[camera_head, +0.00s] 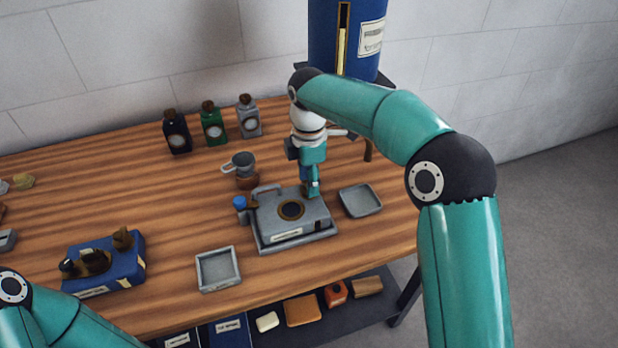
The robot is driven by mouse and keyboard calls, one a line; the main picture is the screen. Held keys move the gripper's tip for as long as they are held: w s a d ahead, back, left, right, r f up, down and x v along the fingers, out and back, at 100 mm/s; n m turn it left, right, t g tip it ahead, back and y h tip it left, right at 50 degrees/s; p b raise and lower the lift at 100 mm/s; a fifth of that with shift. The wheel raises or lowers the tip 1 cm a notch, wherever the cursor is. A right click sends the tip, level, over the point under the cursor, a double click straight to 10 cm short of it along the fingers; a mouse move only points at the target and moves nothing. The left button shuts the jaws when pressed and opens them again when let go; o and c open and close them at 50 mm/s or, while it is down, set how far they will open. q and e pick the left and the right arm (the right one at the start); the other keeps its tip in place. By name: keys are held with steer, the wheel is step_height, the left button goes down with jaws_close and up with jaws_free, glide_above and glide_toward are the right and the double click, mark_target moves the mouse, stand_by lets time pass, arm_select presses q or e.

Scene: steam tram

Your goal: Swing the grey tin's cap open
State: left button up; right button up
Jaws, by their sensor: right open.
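A grey tin (249,117) with a brown cap (246,98) and a round pale label stands upright at the back of the table, rightmost in a row of three. The cap sits on its top and looks closed. My right gripper (312,190) is open and points down at the back right of a grey boxy device (300,219), in front and to the right of the tin. I cannot tell whether it touches the device. My left gripper is out of view; only part of my left arm shows at the lower left.
A black tin (177,133) and a green tin (213,126) stand left of the grey one. A small grey cup (245,160) stands in front. Grey trays (218,269) (360,201) flank the device. A blue box (106,265) is at left. A blue cylinder (330,40) stands behind.

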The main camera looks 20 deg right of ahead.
steer(key=shift+c, duration=0.2)
jaws_close()
